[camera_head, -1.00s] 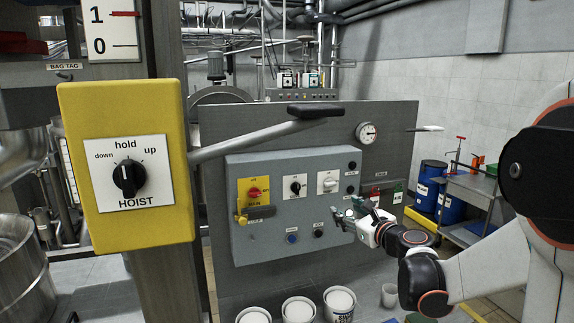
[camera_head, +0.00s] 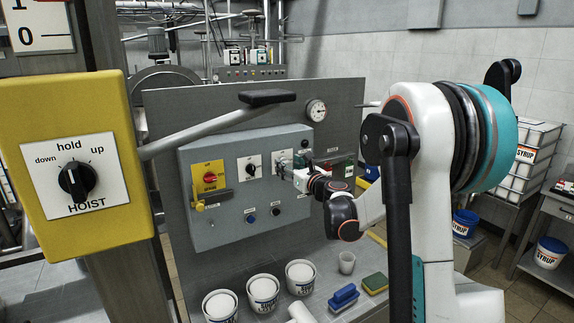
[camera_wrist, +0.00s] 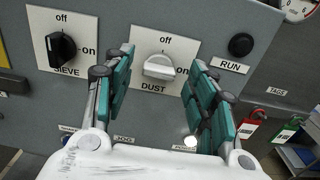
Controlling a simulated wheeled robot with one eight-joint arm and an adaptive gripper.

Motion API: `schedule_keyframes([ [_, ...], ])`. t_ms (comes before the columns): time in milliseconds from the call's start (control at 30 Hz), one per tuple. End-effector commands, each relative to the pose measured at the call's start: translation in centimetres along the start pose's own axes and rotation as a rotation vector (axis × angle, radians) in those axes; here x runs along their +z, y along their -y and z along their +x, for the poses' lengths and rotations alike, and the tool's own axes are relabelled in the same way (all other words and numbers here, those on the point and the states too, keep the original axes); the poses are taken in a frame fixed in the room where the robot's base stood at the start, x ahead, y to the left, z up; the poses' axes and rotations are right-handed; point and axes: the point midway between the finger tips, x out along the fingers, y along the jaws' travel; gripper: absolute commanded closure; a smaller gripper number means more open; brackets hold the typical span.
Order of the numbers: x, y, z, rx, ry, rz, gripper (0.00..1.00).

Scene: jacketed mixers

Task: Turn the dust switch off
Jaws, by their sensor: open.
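The dust switch (camera_wrist: 160,68) is a pale knob on a white plate marked "off" at the top and "on" at the right, with "DUST" below. Its handle lies roughly sideways, towards "on". My gripper (camera_wrist: 158,62) is open, one teal-padded finger to each side of the knob. The fingers look clear of it; how near the tips are to the plate is hard to tell. In the head view my gripper (camera_head: 286,169) is at the right part of the grey control box (camera_head: 215,225), partly covering the dust plate (camera_head: 279,158).
The black sieve switch (camera_wrist: 62,48) is left of the dust switch, and the black run button (camera_wrist: 241,45) is right of it. Red and green tags (camera_wrist: 249,127) hang at the right. White buckets (camera_head: 263,288) stand below the box. The yellow hoist box (camera_head: 75,110) is at the left.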

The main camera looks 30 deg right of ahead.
Motion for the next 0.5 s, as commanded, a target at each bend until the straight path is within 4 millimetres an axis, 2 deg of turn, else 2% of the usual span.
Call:
schedule_keyframes([
  [200,0.0,0.0,1.7,0.001,0.0,0.0,0.48],
  [500,0.0,0.0,1.9,0.0,0.0,-0.001,0.48],
])
